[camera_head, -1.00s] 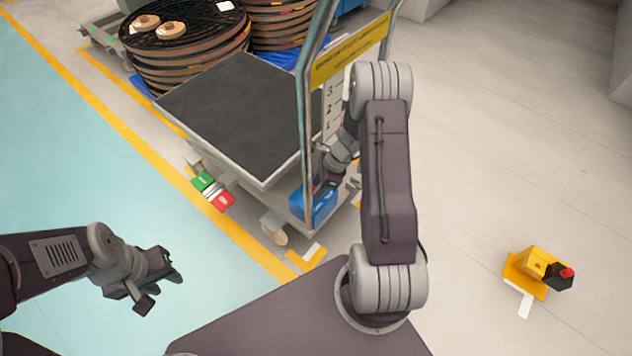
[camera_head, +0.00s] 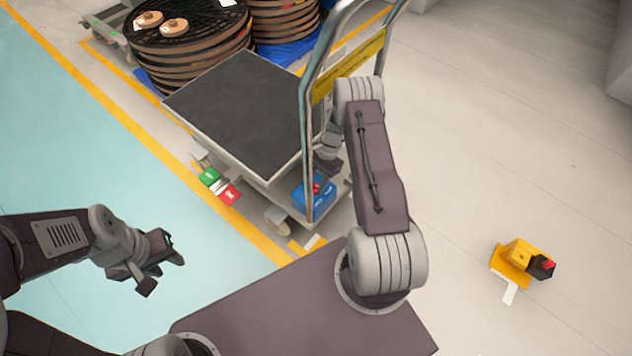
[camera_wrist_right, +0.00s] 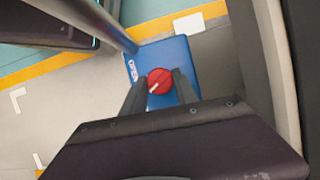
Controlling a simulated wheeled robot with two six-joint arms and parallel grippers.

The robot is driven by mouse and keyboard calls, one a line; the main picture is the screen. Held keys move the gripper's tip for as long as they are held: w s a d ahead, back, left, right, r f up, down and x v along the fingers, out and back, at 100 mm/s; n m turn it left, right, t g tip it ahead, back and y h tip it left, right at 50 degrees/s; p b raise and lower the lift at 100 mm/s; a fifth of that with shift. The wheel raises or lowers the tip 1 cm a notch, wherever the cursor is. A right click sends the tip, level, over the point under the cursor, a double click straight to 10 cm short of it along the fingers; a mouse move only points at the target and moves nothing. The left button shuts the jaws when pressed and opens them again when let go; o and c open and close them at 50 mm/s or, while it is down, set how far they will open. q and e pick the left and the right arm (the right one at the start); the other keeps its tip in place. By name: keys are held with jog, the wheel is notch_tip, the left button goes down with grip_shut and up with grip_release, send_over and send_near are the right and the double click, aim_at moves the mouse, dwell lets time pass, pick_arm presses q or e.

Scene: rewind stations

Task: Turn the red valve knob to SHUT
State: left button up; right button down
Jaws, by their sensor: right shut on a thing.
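The red valve knob (camera_wrist_right: 159,81) sits on a blue box (camera_wrist_right: 183,58), low on the cart's handle end. A pale line on the knob slants toward the lower left in the right wrist view. The box's left edge carries lettering that looks like OPEN; I see no SHUT label. My right gripper (camera_wrist_right: 160,90) has one finger on each side of the knob and is shut on it. In the head view the knob (camera_head: 317,188) shows red beside my right gripper (camera_head: 326,170). My left gripper (camera_head: 167,270) is open and empty, away from the box.
The cart's metal handle (camera_head: 306,130) rises close beside my right arm. Its dark deck (camera_head: 245,110) is empty. Green (camera_head: 209,176) and red (camera_head: 230,193) blocks are at its near-left side. A yellow device (camera_head: 518,254) stands on open floor at right.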

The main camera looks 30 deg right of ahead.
aim_at(316, 185)
jog(key=shift+n, duration=0.5)
jog(key=c, duration=0.9)
grip_release()
jog(key=shift+c, duration=0.2)
notch_tip(316, 185, up, 5)
jog(key=p, duration=0.3)
jog(key=shift+r+p, duration=0.15)
jog(key=shift+p, duration=0.2)
jog(key=s+d+r+p, duration=0.5)
jog(key=s, duration=0.5)
jog(key=shift+s+d+r, duration=0.2)
jog(key=shift+r, duration=0.2)
jog(key=shift+s+f, duration=0.1)
